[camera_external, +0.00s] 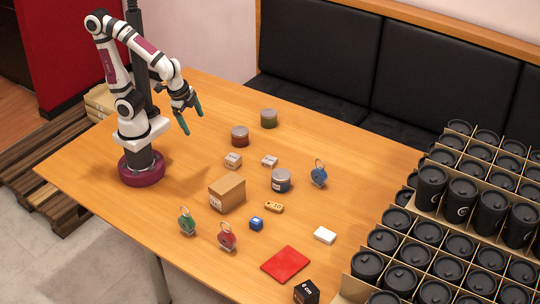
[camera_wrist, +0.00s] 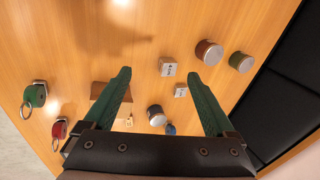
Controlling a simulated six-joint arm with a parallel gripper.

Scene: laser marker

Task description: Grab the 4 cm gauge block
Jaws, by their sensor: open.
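My gripper (camera_external: 192,122) is open and empty, raised above the left back part of the table. Its green fingers frame the wrist view (camera_wrist: 158,73) with a wide gap. I cannot make out a 4 cm marking on any block. A black block (camera_external: 306,292) at the front edge reads 6 cm. Two small pale labelled blocks, one tan (camera_external: 233,161) and one lighter (camera_external: 270,161), sit farther back; both show in the wrist view, upper (camera_wrist: 168,67) and lower (camera_wrist: 181,90).
A cardboard box (camera_external: 227,194) stands mid-table. Red (camera_external: 240,136), green (camera_external: 269,118) and grey-blue (camera_external: 281,180) tins stand around it. Several ring tags, a wooden tag (camera_external: 274,207), a white block (camera_external: 325,235) and a red plate (camera_external: 286,264) lie about. Black cups in crates (camera_external: 350,287) fill the right.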

